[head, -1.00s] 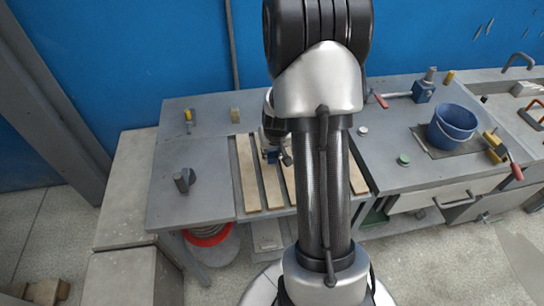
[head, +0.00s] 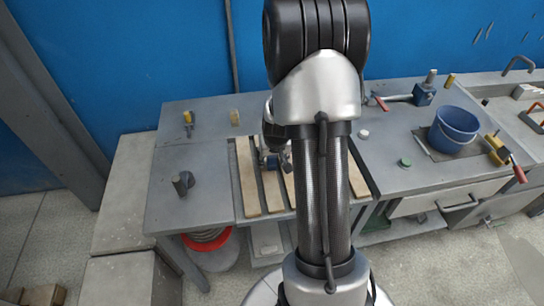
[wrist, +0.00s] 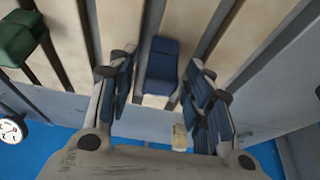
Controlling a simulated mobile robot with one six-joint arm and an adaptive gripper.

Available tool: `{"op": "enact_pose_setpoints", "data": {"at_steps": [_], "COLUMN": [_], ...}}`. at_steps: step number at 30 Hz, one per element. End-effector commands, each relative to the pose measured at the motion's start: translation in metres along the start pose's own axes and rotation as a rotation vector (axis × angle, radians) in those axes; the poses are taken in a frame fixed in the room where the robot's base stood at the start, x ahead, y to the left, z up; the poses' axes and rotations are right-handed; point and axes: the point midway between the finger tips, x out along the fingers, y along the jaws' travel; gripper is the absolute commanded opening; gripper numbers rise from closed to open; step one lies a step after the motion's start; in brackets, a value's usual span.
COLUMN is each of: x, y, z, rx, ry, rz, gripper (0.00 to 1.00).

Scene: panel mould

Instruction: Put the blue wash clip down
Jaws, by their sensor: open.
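The blue wash clip (wrist: 162,62) shows in the wrist view as a small dark blue block among the pale wooden slats (wrist: 118,22). It lies between the two fingers of my gripper (wrist: 160,78), with a visible gap on each side. The fingers are open, with blue pads on their inner faces. In the head view my gripper (head: 274,160) is low over the slatted part of the bench, partly hidden behind my arm. I cannot tell the clip apart from the blue finger pads there.
A blue bucket (head: 455,125) stands on the bench at right, beside a yellow clamp (head: 497,150). A dark knob-like piece (head: 182,183) and a yellow-handled tool (head: 188,120) are at left. A green block (wrist: 20,38) shows in the wrist view. The left bench top has free room.

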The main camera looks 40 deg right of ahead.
Motion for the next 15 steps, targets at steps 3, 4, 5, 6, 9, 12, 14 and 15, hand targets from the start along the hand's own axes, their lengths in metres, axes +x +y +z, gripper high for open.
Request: {"op": "enact_pose_setpoints", "data": {"at_steps": [3, 4, 5, 6, 9, 12, 14, 15], "x": [-0.001, -0.002, -0.003, -0.005, -0.022, -0.044, -0.058, -0.068], "y": [0.000, 0.000, 0.000, 0.000, 0.000, 0.000, 0.000, 0.000], "z": [0.000, -0.001, -0.001, -0.002, -0.003, -0.004, -0.004, -0.004], "rx": [0.000, 0.000, 0.000, 0.000, -0.001, 0.000, -0.001, -0.001], "ry": [0.000, 0.000, 0.000, 0.000, 0.002, 0.003, 0.004, 0.003], "rz": [0.000, 0.000, 0.000, 0.000, 0.000, 0.000, 0.000, 0.000], "gripper": [0.46, 0.46, 0.46, 0.46, 0.46, 0.46, 0.46, 0.46]}}
